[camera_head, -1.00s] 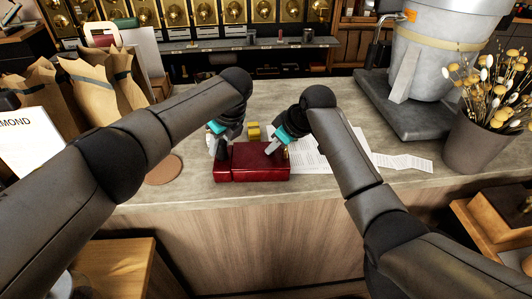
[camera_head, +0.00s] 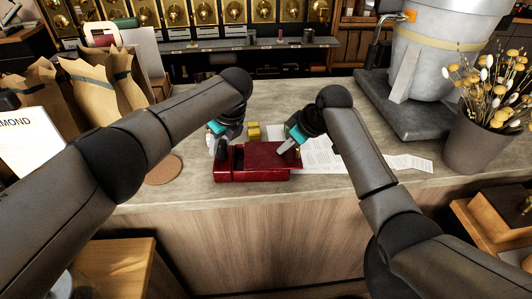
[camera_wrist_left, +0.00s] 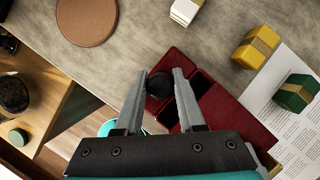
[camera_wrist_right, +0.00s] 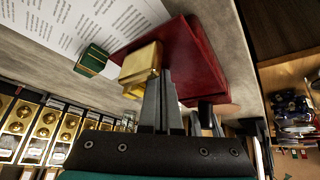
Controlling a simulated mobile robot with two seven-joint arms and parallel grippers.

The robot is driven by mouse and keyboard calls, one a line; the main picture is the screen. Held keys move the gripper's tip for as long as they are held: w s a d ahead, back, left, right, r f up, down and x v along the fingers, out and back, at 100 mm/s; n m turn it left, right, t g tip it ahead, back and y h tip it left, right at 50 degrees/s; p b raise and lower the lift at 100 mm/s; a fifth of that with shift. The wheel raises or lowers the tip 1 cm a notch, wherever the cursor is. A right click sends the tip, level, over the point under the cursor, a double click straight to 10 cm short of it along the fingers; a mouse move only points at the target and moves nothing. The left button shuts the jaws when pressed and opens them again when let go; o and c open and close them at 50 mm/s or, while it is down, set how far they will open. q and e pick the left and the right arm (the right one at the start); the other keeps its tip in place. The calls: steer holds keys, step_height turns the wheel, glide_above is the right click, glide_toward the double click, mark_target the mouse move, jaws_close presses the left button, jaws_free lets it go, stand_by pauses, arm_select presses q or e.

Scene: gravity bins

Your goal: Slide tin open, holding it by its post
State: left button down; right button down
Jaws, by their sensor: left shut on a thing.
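The dark red tin (camera_head: 262,175) stands on the counter. Its lid (camera_head: 265,153) is shifted right, so a dark opening (camera_head: 238,158) shows near its left end. In the left wrist view, dark hollows (camera_wrist_left: 200,82) show beside the lid (camera_wrist_left: 230,115). My left gripper (camera_head: 220,147) is at the tin's left end. Its fingers are around the dark round post (camera_wrist_left: 159,86). My right gripper (camera_head: 285,147) is at the lid's right part. In the right wrist view its fingers (camera_wrist_right: 164,80) are close together against the red tin (camera_wrist_right: 190,60); their exact contact is hidden.
A yellow box (camera_head: 253,131) stands behind the tin. A green box (camera_wrist_left: 297,92) lies on printed paper (camera_head: 322,155) to the right. A brown round mat (camera_head: 163,169) lies left of the tin. A grey flowerpot (camera_head: 483,145) and a large container (camera_head: 440,50) stand at right.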

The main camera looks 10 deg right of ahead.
arm_select(q)
steer(key=shift+s+a+f, duration=0.1)
steer(key=shift+s+f, duration=0.05)
arm_select(e)
steer(key=shift+s+d+f, duration=0.15)
steer(key=shift+d, duration=1.25)
steer(key=shift+s+d+f, duration=0.1)
steer(key=shift+s+d, duration=0.1)
steer(key=shift+d, duration=1.25)
steer(key=shift+s+d+f, duration=0.15)
steer(key=shift+d, duration=1.25)
steer(key=shift+a+r, duration=0.15)
steer(key=shift+a, duration=0.05)
step_height(320, 180, up, 7)
steer(key=a, duration=0.1)
steer(key=shift+w+r, duration=0.2)
arm_select(q)
steer(key=shift+c, duration=2.2)
jaws_free()
